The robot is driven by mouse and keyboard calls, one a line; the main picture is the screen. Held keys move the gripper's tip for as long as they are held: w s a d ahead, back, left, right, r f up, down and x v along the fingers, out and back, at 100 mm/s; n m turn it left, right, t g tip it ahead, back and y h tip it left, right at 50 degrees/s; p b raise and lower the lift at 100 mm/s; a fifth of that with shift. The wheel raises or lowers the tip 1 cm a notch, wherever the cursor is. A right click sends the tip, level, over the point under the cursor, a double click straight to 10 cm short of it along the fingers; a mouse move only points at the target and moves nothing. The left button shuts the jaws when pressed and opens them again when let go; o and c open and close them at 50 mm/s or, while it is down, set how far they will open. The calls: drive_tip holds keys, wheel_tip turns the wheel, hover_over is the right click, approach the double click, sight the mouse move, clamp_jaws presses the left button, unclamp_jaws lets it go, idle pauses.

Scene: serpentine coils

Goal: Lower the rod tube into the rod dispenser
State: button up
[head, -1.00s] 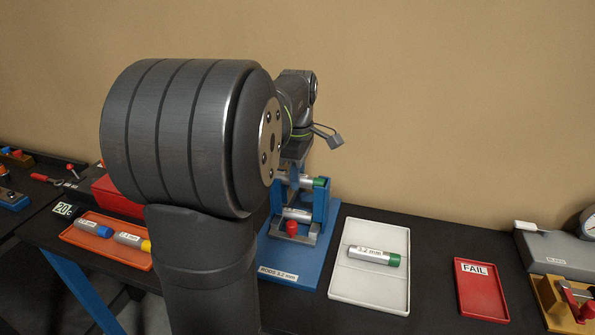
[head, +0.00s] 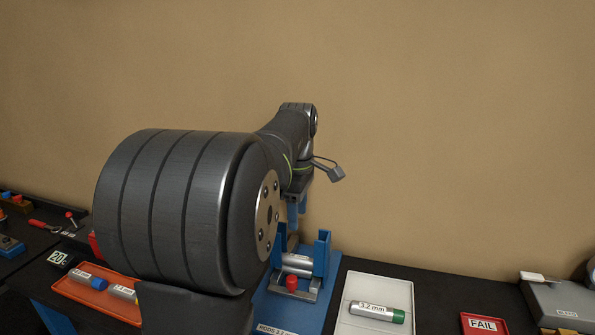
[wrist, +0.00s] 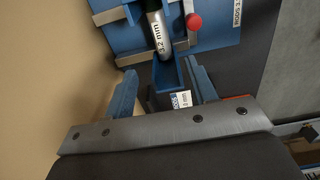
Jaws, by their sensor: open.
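The blue rod dispenser (head: 322,250) stands on the bench. A silver rod tube (head: 297,262) lies across it between the uprights, above a red knob (head: 291,282). My gripper (head: 297,212) is above and behind the dispenser, partly hidden by my arm in the head view. In the wrist view its two blue fingers (wrist: 163,80) are spread apart with no tube between them. Whether more than one tube sits in the dispenser I cannot tell.
A white tray (head: 345,326) right of the dispenser holds a green-capped 3.2 mm tube (head: 375,311). A red FAIL tray (head: 466,322) lies farther right. An orange tray (head: 66,289) with two tubes is at the left. The wall is close behind.

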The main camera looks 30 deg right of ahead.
wheel_tip(320, 180, up, 13)
drive_tip(key=shift+f, duration=0.15)
drive_tip(key=shift+f, duration=0.1)
wheel_tip(320, 180, down, 17)
drive_tip(key=shift+f, duration=0.15)
idle(0.7)
wheel_tip(320, 180, up, 17)
wheel_tip(320, 180, down, 17)
drive_tip(key=shift+f, duration=0.2)
wheel_tip(320, 180, up, 7)
drive_tip(key=shift+r, duration=0.15)
idle(0.8)
